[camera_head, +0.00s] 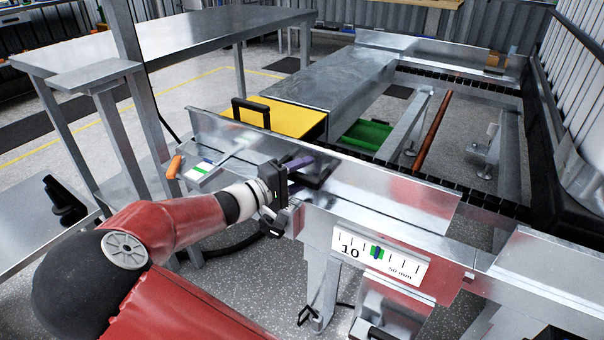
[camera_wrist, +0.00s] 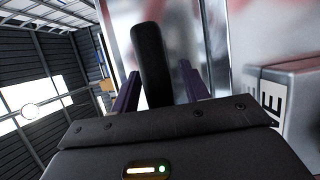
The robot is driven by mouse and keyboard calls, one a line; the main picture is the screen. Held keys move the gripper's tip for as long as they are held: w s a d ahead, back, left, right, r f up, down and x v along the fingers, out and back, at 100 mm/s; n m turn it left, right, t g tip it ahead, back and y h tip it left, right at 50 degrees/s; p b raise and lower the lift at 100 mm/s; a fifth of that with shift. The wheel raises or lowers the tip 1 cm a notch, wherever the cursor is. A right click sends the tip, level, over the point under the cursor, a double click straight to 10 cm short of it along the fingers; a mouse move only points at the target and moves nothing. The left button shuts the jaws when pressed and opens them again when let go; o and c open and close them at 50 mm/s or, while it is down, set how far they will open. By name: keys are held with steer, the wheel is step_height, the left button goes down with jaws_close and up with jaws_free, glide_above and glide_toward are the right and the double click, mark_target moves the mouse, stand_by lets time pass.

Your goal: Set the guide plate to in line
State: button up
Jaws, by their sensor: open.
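The guide plate (camera_head: 385,192) looks like the long upright metal sheet along the near side of the conveyor. A black handle (camera_head: 322,177) stands out from its near face. My gripper (camera_head: 302,163) is at this handle. In the wrist view, the black handle (camera_wrist: 151,60) stands between the two purple fingers of my gripper (camera_wrist: 160,78), with gaps visible on both sides. The jaws are open. The shiny plate surface (camera_wrist: 215,45) lies behind the fingers. My wrist hides part of the plate's lower edge in the head view.
A white scale (camera_head: 380,258) with a green and blue mark is on the front rail. A smaller green-marked label (camera_head: 201,170) and an orange grip (camera_head: 174,167) are left of my wrist. A yellow panel with a black handle (camera_head: 275,117) lies behind the plate. A metal table (camera_head: 160,40) stands left.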

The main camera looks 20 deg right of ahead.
mark_target(298, 181)
steer(key=shift+c, duration=0.3)
jaws_close()
steer(key=shift+s+a+r+p, duration=0.1)
steer(key=shift+s+a+p, duration=0.4)
steer(key=shift+a, duration=0.35)
steer(key=shift+s+a+p, duration=0.35)
steer(key=shift+s+a, duration=0.2)
steer(key=shift+a, duration=0.35)
steer(key=shift+o, duration=0.3)
jaws_free()
steer(key=s+a, duration=0.1)
steer(key=a, duration=0.6)
steer(key=shift+s+a, duration=0.3)
